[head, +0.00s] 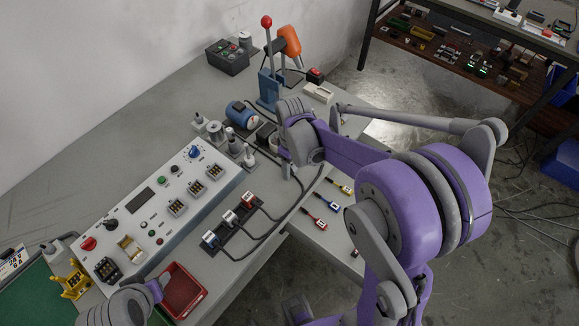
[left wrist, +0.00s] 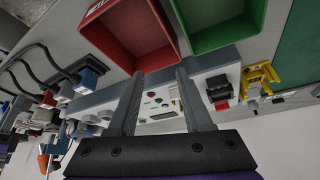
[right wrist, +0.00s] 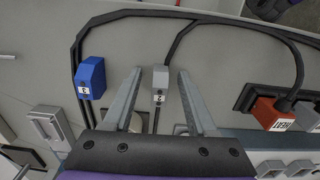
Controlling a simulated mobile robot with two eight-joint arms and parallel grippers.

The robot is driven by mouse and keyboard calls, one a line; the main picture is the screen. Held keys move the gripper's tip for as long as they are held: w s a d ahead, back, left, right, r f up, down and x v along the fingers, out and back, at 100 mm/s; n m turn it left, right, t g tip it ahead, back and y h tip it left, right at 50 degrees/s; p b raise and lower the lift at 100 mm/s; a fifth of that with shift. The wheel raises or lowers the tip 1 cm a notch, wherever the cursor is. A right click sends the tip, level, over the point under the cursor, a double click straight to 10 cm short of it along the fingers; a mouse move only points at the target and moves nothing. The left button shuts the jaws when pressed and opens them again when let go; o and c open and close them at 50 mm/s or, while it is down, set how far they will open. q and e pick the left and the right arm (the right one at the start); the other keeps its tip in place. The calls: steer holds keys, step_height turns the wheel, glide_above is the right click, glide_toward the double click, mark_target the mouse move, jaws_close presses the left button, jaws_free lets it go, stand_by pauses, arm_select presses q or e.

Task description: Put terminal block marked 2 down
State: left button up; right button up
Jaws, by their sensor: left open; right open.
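The terminal block marked 2 (right wrist: 160,78) is a small grey block with a black cable. In the right wrist view it stands between the fingers of my right gripper (right wrist: 159,73), with a gap on each side. That gripper is open. A blue block marked 3 (right wrist: 91,76) stands to its left on the grey surface. In the head view my right arm hides the block marked 2. My left gripper (left wrist: 160,73) is open and empty near a red bin (left wrist: 166,22).
The head view shows a dark strip holding several cabled connectors (head: 229,217), the control panel (head: 143,208), a red-handled lever press (head: 268,75) and a blue cylinder (head: 241,113). A red HEAT connector (right wrist: 270,113) is at right in the right wrist view. Cables cross the bench.

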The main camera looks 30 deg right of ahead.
jaws_close()
stand_by(0.5)
